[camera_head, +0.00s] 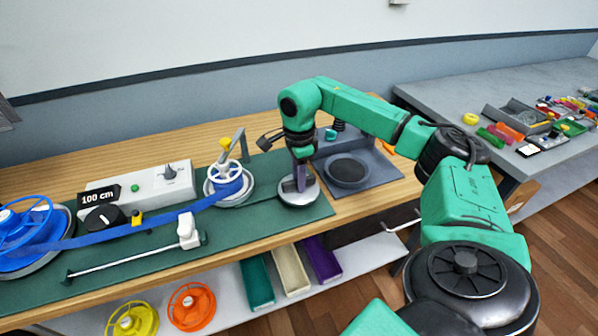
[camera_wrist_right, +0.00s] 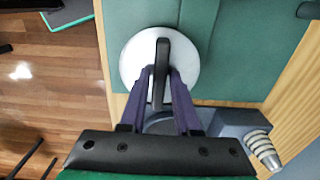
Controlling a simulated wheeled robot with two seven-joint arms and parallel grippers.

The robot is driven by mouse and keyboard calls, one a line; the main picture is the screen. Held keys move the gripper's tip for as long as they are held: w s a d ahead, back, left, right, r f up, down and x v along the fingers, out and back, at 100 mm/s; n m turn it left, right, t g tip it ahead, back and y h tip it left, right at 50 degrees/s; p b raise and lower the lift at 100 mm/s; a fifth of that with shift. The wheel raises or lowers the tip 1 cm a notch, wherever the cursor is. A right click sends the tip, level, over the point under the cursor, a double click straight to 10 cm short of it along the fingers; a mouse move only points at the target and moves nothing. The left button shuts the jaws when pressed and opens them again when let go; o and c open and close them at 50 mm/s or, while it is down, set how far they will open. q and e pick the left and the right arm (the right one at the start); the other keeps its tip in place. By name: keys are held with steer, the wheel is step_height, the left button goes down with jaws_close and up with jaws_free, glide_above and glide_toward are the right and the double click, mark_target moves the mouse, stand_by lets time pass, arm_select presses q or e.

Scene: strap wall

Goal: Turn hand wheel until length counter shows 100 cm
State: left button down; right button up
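The length counter (camera_head: 98,197) on the left of the green bench mat reads "100 cm". The hand wheel (camera_head: 225,174) is a white spoked wheel with a yellow knob on top, with blue strap wound beneath it. My right gripper (camera_head: 300,187) is right of the hand wheel and apart from it, low over a pale round disc (camera_head: 312,195). In the right wrist view, its purple fingers (camera_wrist_right: 161,75) lie close on both sides of a dark upright handle (camera_wrist_right: 162,50) on this disc (camera_wrist_right: 134,62) and appear shut on it. My left gripper is out of view.
A blue strap (camera_head: 120,234) runs from the blue reel (camera_head: 28,238) to the hand wheel. A grey lever (camera_head: 239,145) stands behind the wheel. A white slider (camera_head: 187,231) sits on a rail in front. A grey tray with a dark round pad (camera_head: 348,170) is at the right.

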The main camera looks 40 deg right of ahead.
steer(key=shift+o, duration=0.6)
steer(key=shift+r, duration=0.3)
step_height(320, 180, up, 14)
steer(key=p, duration=0.1)
steer(key=shift+p, duration=0.35)
stand_by(1.3)
